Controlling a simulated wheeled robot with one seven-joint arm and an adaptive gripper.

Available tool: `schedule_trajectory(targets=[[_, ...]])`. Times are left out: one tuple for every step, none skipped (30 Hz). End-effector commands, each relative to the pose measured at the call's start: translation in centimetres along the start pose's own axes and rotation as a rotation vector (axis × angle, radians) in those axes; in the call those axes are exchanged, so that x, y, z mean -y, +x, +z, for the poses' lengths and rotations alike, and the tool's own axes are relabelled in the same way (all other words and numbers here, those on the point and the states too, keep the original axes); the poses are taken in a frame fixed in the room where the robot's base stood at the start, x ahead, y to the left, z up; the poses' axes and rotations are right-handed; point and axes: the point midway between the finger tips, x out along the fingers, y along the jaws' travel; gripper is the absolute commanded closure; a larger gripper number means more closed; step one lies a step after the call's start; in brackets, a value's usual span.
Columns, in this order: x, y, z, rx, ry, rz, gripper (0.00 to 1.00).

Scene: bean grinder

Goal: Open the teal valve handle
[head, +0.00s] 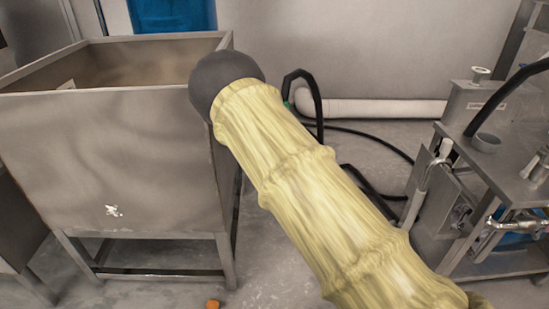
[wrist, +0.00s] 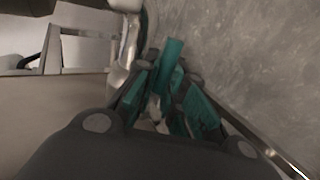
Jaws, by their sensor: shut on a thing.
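In the wrist view, my gripper (wrist: 168,82) has its dark fingers closed in around the teal valve handle (wrist: 172,56). The handle is a narrow teal bar whose far end sticks out between the fingertips. More teal shows along the inner sides of both fingers; I cannot tell whether this is finger padding or handle. A pale metal pipe or valve body (wrist: 127,55) is just left of the fingers. In the head view, my gripper is hidden behind my arm, and only a small green bit (head: 287,105) shows beside a black hose.
A large open metal bin (head: 110,150) on legs stands at the left in the head view. A metal machine (head: 480,130) with pipes and hoses stands at the right. A white pipe (head: 375,108) lies along the wall. A small orange object (head: 212,304) is on the floor.

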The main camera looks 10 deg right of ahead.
Motion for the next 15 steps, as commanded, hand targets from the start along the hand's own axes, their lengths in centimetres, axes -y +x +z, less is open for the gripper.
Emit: schedule_trajectory(targets=[[0.01, 0.03, 0.25, 0.005, -0.001, -0.002, 1.00], [0.00, 0.03, 0.18, 0.005, -0.002, -0.002, 1.00], [-0.01, 0.03, 0.11, 0.005, -0.003, -0.002, 1.00], [-0.01, 0.02, 0.07, 0.004, -0.004, -0.002, 1.00], [-0.01, 0.02, 0.04, 0.004, -0.004, -0.002, 1.00], [-0.02, 0.02, 0.01, 0.004, -0.004, -0.002, 1.00], [-0.02, 0.02, -0.01, 0.004, -0.004, -0.002, 1.00], [-0.02, 0.02, -0.04, 0.003, -0.005, -0.002, 1.00], [-0.02, 0.02, -0.06, 0.003, -0.005, -0.002, 1.00], [-0.03, 0.02, -0.07, 0.003, -0.005, -0.002, 1.00], [-0.03, 0.02, -0.08, 0.003, -0.005, -0.002, 1.00], [-0.03, 0.02, -0.10, 0.002, -0.005, -0.002, 0.83], [-0.03, 0.02, -0.12, 0.002, -0.005, -0.002, 0.77], [-0.04, 0.02, -0.16, 0.002, -0.005, -0.001, 0.72], [-0.04, 0.01, -0.22, 0.001, -0.005, -0.001, 0.65]])
